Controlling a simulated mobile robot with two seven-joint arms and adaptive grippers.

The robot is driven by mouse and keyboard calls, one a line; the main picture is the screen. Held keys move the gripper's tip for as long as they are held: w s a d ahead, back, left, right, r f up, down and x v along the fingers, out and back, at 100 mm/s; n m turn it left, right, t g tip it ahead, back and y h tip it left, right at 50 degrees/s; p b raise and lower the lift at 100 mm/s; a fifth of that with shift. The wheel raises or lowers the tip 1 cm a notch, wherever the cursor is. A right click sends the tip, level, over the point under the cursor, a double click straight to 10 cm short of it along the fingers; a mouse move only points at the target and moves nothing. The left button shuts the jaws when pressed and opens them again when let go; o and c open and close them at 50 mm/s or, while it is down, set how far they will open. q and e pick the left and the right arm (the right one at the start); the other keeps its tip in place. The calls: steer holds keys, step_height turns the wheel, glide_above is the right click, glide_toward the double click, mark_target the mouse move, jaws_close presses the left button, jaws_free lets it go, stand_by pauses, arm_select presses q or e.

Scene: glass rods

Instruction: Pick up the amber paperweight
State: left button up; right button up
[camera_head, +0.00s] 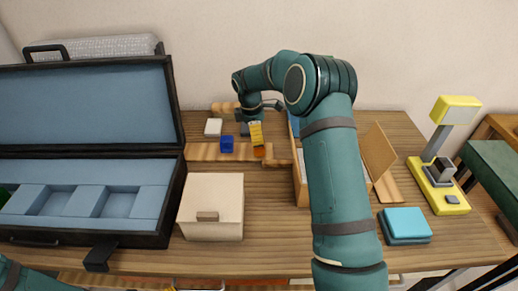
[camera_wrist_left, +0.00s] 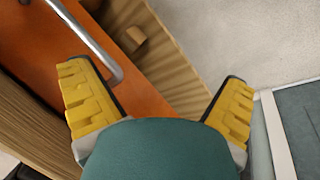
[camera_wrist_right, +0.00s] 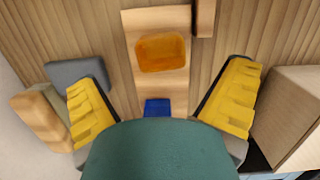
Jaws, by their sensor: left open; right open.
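The amber paperweight (camera_wrist_right: 161,52) is an orange, see-through rounded block. It lies on a light wooden strip (camera_wrist_right: 140,22), ahead of and between the fingers of my right gripper (camera_wrist_right: 160,78) in the right wrist view. In the head view the paperweight (camera_head: 260,152) shows just below the yellow fingers of my right gripper (camera_head: 257,142), partly hidden. My right gripper is open and empty, above the strip. My left gripper (camera_wrist_left: 155,78) is open and empty in the left wrist view, facing an orange panel with a metal handle, away from the paperweight.
A blue cube (camera_head: 226,144), a white block (camera_head: 213,127) and a grey block (camera_wrist_right: 78,72) are near the paperweight. A cream drawer box (camera_head: 212,190) stands in front. An open black case (camera_head: 170,100) is left.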

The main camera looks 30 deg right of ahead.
mark_target(260, 148)
steer(key=shift+s+d+f+b, duration=0.15)
steer(key=shift+f+b, duration=0.1)
steer(key=shift+f, duration=0.85)
steer(key=shift+d+f+b, duration=0.1)
steer(key=shift+f+b, duration=0.15)
steer(key=shift+f, duration=0.85)
steer(key=shift+s+d+f+b, duration=0.15)
steer(key=shift+f+b, duration=0.1)
steer(key=shift+f, duration=0.85)
steer(key=shift+r, duration=0.1)
steer(key=c, duration=1.4)
